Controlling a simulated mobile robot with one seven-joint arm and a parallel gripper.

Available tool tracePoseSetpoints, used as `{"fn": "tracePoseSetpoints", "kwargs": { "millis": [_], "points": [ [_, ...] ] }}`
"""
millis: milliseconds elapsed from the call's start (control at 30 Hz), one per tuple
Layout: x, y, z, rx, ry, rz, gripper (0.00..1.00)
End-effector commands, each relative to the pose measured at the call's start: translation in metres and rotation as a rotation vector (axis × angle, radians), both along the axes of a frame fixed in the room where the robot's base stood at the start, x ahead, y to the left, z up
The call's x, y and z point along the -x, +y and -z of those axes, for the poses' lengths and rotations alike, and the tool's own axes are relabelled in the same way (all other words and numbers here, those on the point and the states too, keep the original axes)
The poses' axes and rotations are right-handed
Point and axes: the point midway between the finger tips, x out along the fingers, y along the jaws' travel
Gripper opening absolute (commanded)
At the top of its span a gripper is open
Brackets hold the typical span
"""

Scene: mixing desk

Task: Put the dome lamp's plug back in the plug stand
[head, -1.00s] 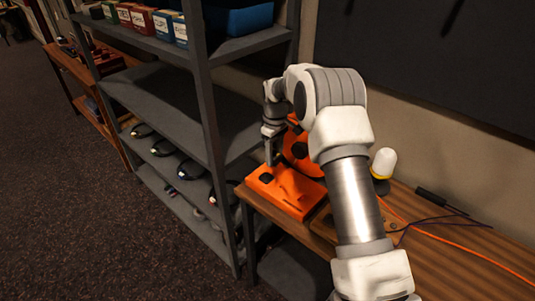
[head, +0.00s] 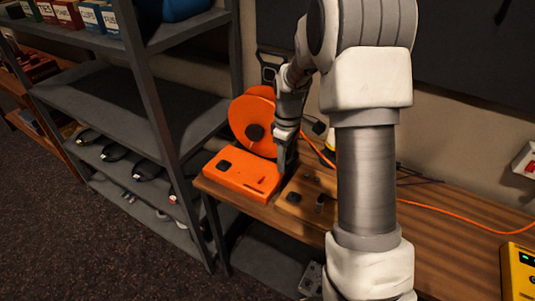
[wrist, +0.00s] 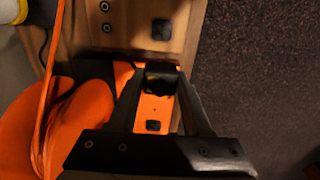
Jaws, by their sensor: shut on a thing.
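My gripper (head: 283,160) is shut on a small black plug (wrist: 161,79), seen between the fingers in the wrist view. In the head view the fingertips are over the gap between the orange socket box (head: 240,178) and the wooden plug stand (head: 296,211); the plug itself is hard to make out there. The stand also shows in the wrist view (wrist: 132,32), with a black square and two round dark fittings on its top. The dome lamp, white with a yellow band, is mostly hidden behind my arm; part of it shows in the wrist view (wrist: 10,12).
An orange cable reel (head: 252,115) stands behind the box. An orange cable (head: 440,212) runs across the wooden bench (head: 450,235). A grey shelf unit (head: 160,110) is close on the left. A yellow device (head: 518,270) sits at the right front.

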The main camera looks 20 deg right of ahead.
Motion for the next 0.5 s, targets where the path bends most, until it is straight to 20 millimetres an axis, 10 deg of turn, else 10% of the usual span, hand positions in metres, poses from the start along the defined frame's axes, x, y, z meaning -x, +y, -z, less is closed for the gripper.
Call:
{"fn": "tracePoseSetpoints", "kwargs": {
  "millis": [167, 500],
  "points": [
    [0.026, -0.026, -0.003, -0.001, -0.001, 0.005, 0.00],
    [0.027, -0.026, 0.066, 0.000, 0.001, 0.000, 0.00]
  ]
}}
